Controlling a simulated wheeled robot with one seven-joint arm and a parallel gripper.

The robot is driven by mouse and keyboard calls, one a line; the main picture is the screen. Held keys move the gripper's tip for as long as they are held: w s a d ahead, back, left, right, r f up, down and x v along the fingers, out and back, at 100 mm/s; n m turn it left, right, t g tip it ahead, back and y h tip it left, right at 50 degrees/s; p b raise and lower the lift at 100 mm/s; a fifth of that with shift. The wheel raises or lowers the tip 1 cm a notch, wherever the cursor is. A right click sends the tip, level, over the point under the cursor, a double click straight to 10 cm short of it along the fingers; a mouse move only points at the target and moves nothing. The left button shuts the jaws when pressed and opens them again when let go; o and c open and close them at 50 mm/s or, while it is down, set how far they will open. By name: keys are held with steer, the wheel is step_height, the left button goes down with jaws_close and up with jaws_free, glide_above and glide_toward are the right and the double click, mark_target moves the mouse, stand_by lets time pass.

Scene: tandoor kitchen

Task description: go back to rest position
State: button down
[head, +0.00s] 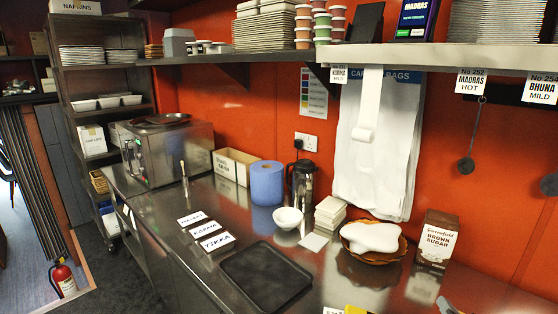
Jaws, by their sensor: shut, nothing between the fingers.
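My gripper and arm are not to be seen in the head view, so I cannot see how the jaws stand. The steel counter (215,200) runs from the back left to the front right. On it lie a black tray (266,277), three name cards (204,230), and a brown dish (374,256) with a white slab-like piece (373,237) over it.
A steel oven (168,150) is at back left. A loaded shelf (420,55) overhangs. A fire extinguisher (64,279) stands on the floor.

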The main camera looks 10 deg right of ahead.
steer(key=s+a+f+n+y+b, duration=0.1)
steer(key=s+a+n+b, duration=0.1)
steer(key=s+a, duration=0.6)
steer(key=s+a+f+n+y+b, duration=0.2)
steer(key=s+a+n, duration=0.2)
steer(key=s+a, duration=0.5)
steer(key=s+a+f+n+t+y+b, duration=0.1)
steer(key=s+a+n, duration=0.3)
steer(key=s, duration=1.7)
steer(key=a+f+y+b, duration=0.1)
steer(key=a, duration=0.3)
steer(key=shift+a+f+b, duration=0.25)
steer(key=shift+a+b, duration=0.1)
steer(key=shift+a, duration=0.05)
steer(key=shift+r, duration=0.1)
